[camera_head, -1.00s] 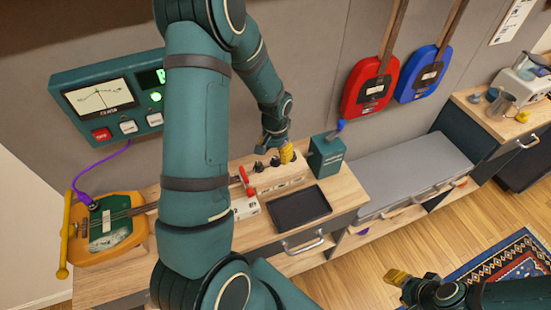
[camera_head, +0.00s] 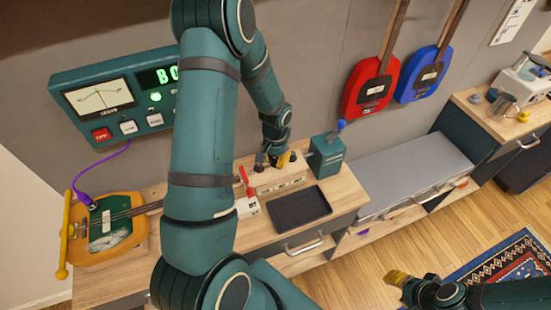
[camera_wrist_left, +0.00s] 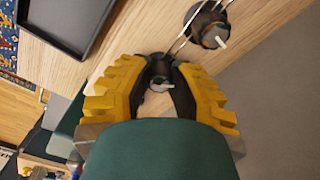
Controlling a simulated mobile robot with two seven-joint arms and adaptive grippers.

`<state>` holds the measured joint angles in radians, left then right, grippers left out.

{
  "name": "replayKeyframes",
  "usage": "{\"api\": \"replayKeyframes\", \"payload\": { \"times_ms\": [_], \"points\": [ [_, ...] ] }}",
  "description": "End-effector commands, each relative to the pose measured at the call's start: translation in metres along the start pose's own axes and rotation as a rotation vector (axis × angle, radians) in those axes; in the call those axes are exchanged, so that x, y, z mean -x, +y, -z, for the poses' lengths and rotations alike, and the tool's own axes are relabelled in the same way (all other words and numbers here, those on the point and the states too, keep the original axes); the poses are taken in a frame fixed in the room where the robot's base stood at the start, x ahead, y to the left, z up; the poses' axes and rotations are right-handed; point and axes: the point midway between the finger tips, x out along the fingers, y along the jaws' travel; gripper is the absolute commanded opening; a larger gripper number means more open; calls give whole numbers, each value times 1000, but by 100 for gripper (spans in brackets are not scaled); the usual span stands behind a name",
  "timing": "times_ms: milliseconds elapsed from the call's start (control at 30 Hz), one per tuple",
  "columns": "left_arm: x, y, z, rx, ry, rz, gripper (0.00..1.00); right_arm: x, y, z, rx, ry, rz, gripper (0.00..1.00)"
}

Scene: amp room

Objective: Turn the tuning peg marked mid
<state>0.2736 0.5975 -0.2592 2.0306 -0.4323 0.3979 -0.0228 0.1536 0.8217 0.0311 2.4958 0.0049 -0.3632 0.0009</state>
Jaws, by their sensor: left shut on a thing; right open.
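My left gripper (camera_head: 281,159) is at the pegs on the pale headstock block (camera_head: 285,184). In the left wrist view its yellow fingers close around a black peg (camera_wrist_left: 160,82) with a pale pointer. A second black peg (camera_wrist_left: 207,24) with a pale pointer stands apart, up and right of the held one. I cannot read any peg markings. The orange guitar body (camera_head: 128,237) lies at the left of the bench. The green tuner box (camera_head: 165,103) is on the wall; my arm covers part of its display. My right gripper (camera_head: 397,279) is open and empty over the floor.
A red lever (camera_head: 245,181) stands just left of the pegs. A black tray (camera_head: 300,207) lies in front of them, and a green box with a blue handle (camera_head: 327,155) stands to the right. Red (camera_head: 370,92) and blue (camera_head: 421,75) guitars hang on the wall.

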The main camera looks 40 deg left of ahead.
Motion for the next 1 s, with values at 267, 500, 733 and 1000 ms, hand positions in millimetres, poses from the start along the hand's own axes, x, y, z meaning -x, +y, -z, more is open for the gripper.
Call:
{"api": "replayKeyframes", "payload": {
  "times_ms": [267, 500, 733, 1000],
  "points": [
    [0, 0, 0, -79, 1, 0, 0, -3, 1, 0, 0, 0, 0, 47],
    [-1, 0, 0, -241, -1, 1, 0, -8, 3, -1, 0, 0, -1, 47],
    [-1, 0, 0, -394, -1, 0, 0, -10, 3, -1, 0, 0, -2, 47],
    [0, 0, 0, -511, -1, 0, 0, -11, 4, -1, 0, 0, -2, 47]
  ]
}}
